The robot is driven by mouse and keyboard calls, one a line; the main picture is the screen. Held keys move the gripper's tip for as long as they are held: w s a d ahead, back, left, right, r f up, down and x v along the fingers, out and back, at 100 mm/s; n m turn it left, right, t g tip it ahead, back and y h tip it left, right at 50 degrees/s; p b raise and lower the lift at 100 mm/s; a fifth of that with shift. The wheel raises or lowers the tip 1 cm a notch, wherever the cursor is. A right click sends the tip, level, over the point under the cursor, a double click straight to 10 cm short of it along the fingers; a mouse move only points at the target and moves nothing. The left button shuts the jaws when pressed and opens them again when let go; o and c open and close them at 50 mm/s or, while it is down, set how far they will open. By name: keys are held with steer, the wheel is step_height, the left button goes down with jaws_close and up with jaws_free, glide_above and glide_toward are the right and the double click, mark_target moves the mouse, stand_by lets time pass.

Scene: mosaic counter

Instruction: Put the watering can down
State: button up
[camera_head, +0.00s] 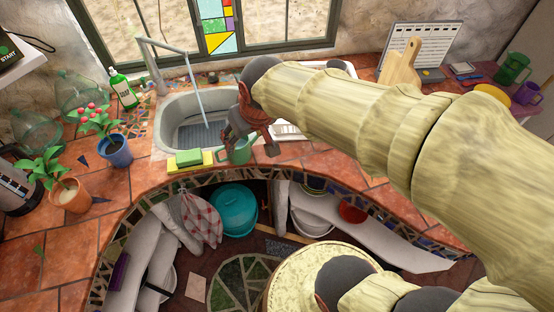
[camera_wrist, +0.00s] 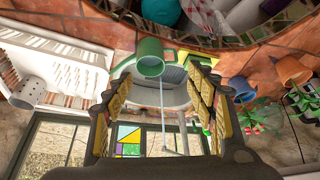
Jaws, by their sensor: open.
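The green watering can (camera_head: 240,153) is at the counter edge in front of the sink, partly hidden by my gripper in the head view. It appears to rest on the tiles. My gripper (camera_head: 250,146) is open right above and beside it. In the wrist view the can (camera_wrist: 149,62) shows just beyond the fingertips, nearer the left finger, with its round opening in view. The gap between my fingers (camera_wrist: 160,82) holds nothing clearly gripped. Whether a finger touches the can I cannot tell.
The sink (camera_head: 185,110) with its tap is behind. A blue pot (camera_head: 116,153) and an orange pot (camera_head: 70,196) hold plants at left. Shelves with bowls are below the counter edge.

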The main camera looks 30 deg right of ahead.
steer(key=s+d+r, duration=0.2)
steer(key=s+r, duration=0.2)
steer(key=s, duration=0.9)
steer(key=shift+s+t, duration=0.25)
steer(key=shift+t, duration=0.05)
steer(key=shift+d+f, duration=0.1)
steer(key=shift+f, duration=0.05)
